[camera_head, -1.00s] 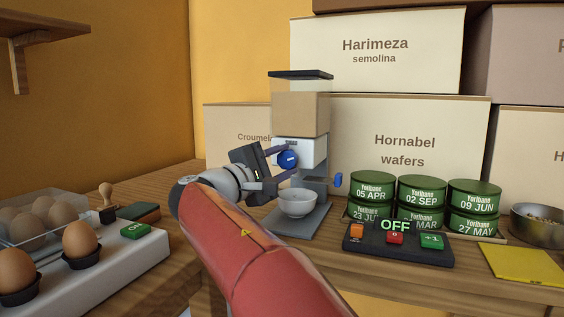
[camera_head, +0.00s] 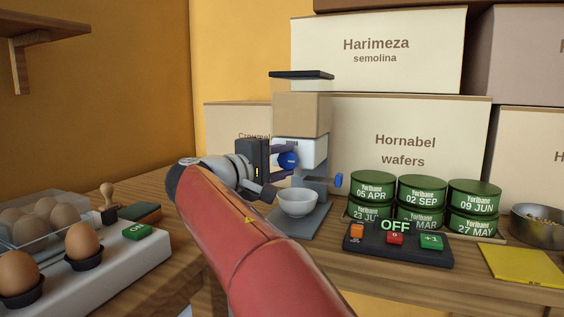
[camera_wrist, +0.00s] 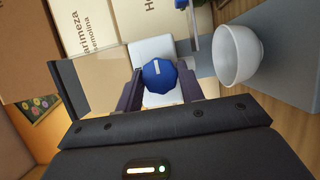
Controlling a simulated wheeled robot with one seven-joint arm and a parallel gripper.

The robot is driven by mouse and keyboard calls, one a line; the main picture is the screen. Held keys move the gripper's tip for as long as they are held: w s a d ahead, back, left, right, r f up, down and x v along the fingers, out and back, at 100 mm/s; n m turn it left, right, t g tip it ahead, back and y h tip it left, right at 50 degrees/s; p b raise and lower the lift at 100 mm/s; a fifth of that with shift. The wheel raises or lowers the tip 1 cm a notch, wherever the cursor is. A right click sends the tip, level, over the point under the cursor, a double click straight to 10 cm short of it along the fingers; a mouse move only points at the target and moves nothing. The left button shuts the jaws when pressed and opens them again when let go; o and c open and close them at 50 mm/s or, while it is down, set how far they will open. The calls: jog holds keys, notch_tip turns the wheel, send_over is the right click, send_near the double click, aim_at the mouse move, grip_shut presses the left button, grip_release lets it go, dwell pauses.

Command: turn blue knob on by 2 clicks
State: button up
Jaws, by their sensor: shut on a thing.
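The blue knob (camera_head: 289,161) sits on the white front of a machine with a tan hopper (camera_head: 300,113). My gripper (camera_head: 283,160) reaches it from the left, with its fingers around the knob. In the wrist view the same knob (camera_wrist: 158,84) lies between the two dark fingers of my gripper (camera_wrist: 160,79), which is shut on it. A white mark on the knob's face points toward the top of that picture. Part of the knob is hidden by the fingers in the head view.
A white bowl (camera_head: 297,202) stands on the machine's grey base just below my gripper. A small blue part (camera_head: 338,180) sits at the machine's right. A dark button panel (camera_head: 398,254) reading OFF, stacked green tins (camera_head: 422,189) and boxes (camera_head: 411,125) stand right and behind.

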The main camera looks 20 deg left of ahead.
jog(key=o, duration=1)
jog(key=v, duration=0.8)
